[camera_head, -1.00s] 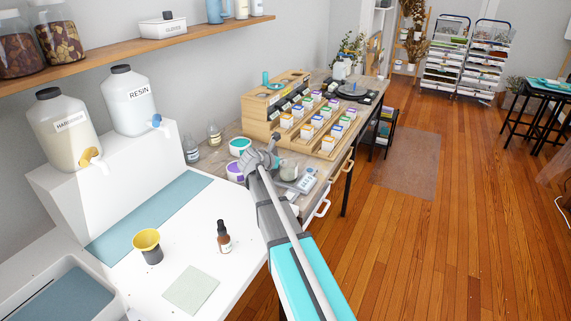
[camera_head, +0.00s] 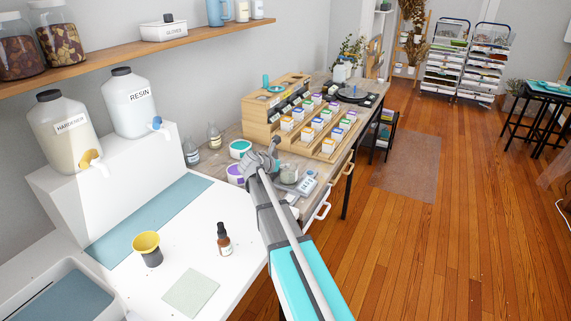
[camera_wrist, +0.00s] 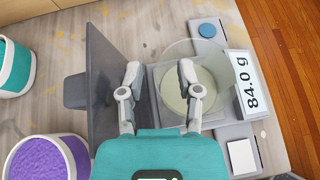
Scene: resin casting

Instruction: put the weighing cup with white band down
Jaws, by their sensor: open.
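A clear weighing cup (camera_wrist: 211,73) with pale contents stands upright on the plate of a grey scale (camera_wrist: 205,139). The scale's display reads 84.0 g. In the head view the cup (camera_head: 289,171) sits on the scale (camera_head: 307,184), just right of my gripper (camera_head: 268,158). In the wrist view my gripper (camera_wrist: 159,78) is open with nothing held. Its right finger overlaps the cup in the picture, and its left finger is left of the cup. I cannot make out a white band on the cup.
A dark upright panel (camera_wrist: 100,60) stands left of the fingers. A purple-filled tub (camera_wrist: 45,160) and a teal tub (camera_wrist: 12,65) are further left. A yellow-topped cup (camera_head: 147,243) and a dropper bottle (camera_head: 223,240) stand on the white bench. A stepped wooden rack (camera_head: 275,100) is behind.

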